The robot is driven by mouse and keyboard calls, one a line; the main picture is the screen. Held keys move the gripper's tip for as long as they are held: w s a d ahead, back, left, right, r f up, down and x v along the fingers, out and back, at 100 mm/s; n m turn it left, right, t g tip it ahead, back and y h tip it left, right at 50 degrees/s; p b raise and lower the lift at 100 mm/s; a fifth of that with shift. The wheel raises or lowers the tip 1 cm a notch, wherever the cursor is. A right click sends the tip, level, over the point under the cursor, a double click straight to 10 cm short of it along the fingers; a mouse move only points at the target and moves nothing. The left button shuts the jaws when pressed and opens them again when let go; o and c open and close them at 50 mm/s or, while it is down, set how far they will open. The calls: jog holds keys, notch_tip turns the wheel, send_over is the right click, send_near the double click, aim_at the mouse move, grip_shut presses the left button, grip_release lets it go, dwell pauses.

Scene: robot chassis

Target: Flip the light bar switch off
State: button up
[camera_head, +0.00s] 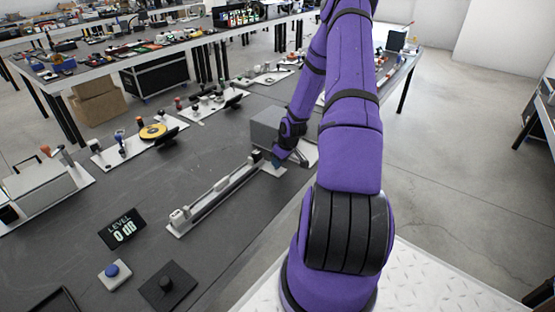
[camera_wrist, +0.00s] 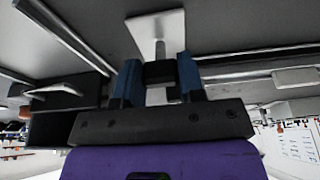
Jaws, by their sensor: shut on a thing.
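My gripper (camera_wrist: 160,80) has its two blue fingers on either side of a small black block, which looks like the switch handle (camera_wrist: 160,71). The fingers are shut on it. A pale metal stem (camera_wrist: 160,50) runs from the block to a white base plate (camera_wrist: 155,26). In the head view, my gripper (camera_head: 276,163) is low over the table by the far end of a long, narrow bar (camera_head: 218,191), which may be the light bar. The switch is mostly hidden there by the gripper. I cannot tell whether the bar is lit.
A grey box (camera_head: 265,133) stands just behind my gripper. A display reading "LEVEL 0 dB" (camera_head: 122,229), a blue button (camera_head: 112,270) and a black knob plate (camera_head: 168,286) are nearer on the table. Other devices line the left side.

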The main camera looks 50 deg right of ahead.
jog(key=shift+s+f+t, duration=0.15)
jog(key=shift+s+t, duration=0.2)
jog(key=shift+t, duration=0.35)
jog(key=o, duration=0.9)
jog(key=shift+o, duration=0.2)
jog(key=shift+s+d, duration=0.1)
jog(key=v, duration=1)
jog(key=shift+s+r, duration=0.25)
